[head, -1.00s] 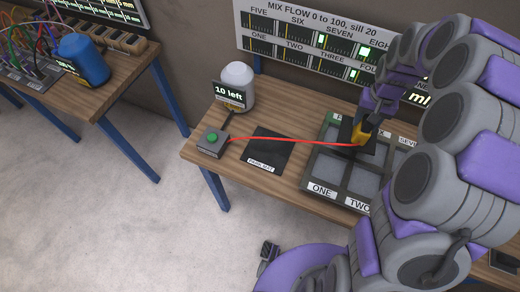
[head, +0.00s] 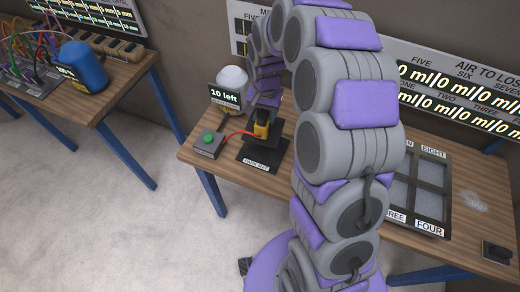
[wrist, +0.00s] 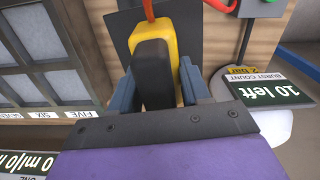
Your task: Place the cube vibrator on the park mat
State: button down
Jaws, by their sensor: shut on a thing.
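The cube vibrator (head: 262,131), a yellow and black body with a dark plate under it and a red cable, is in my gripper (head: 264,115). My gripper is shut on it; in the wrist view the blue fingers (wrist: 157,88) stand on both sides of the yellow body (wrist: 183,52). The black park mat (head: 250,158), with its label on the front edge, lies directly below the vibrator. The dark plate hides part of the mat. I cannot tell whether the plate touches the mat or is slightly above it.
A grey box (head: 206,145) with a green button stands left of the mat, joined to the red cable. The compartment tray (head: 447,190) is at the right, partly behind my arm.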

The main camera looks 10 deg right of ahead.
jog(key=shift+s+a+f+m, duration=0.1)
jog(key=shift+s+f+m, duration=0.05)
jog(key=shift+m, duration=0.45)
jog(key=shift+f, duration=0.3)
notch_tip(320, 180, down, 10)
jog(key=shift+r+b, duration=0.25)
jog(key=shift+b, duration=0.6)
jog(key=c, duration=0.5)
grip_release()
jog(key=shift+r, duration=0.1)
